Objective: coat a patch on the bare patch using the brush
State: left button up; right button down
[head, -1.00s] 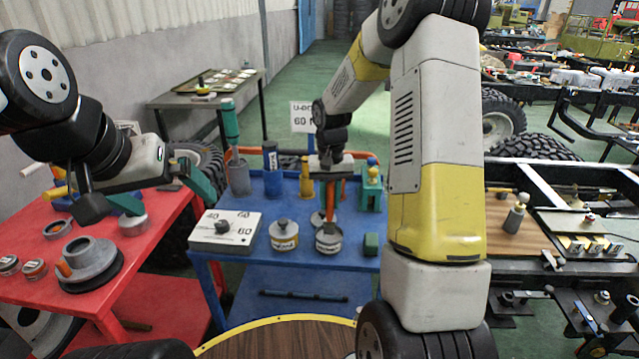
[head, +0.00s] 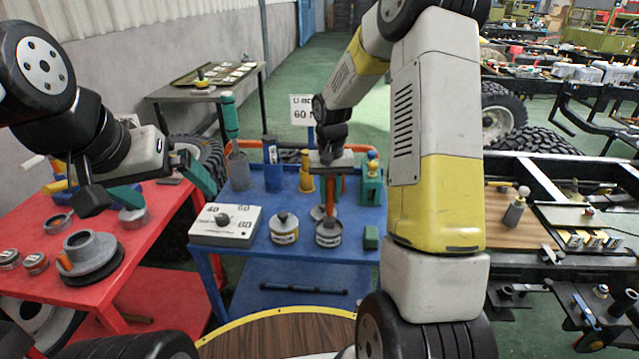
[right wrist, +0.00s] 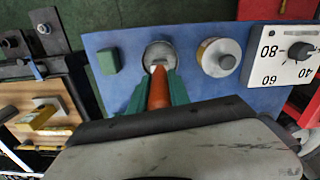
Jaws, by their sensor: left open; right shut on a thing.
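My right gripper (head: 330,172) is shut on the brush, whose orange handle (head: 329,196) points down at an open can (head: 328,233) on the blue table. In the right wrist view the orange handle (right wrist: 158,90) sits between green fingers, its far end at the mouth of the can (right wrist: 160,53). The bristles are hidden, so I cannot tell how deep they are in the can. My left gripper (head: 164,186) is open and empty above the red table. I cannot make out the bare patch in either view.
On the blue table (head: 255,250) stand a second can (head: 284,229), a dial box (head: 224,226), a green block (head: 371,237) and a blue cylinder (head: 272,163). The red table (head: 130,295) holds a grey flanged part (head: 90,257). A chassis frame with a wooden board (head: 503,230) lies right.

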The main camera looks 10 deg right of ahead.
aim_at(330, 177)
jog(key=shift+f, duration=0.5)
dwell(1.1)
jog(key=shift+r, duration=3.55)
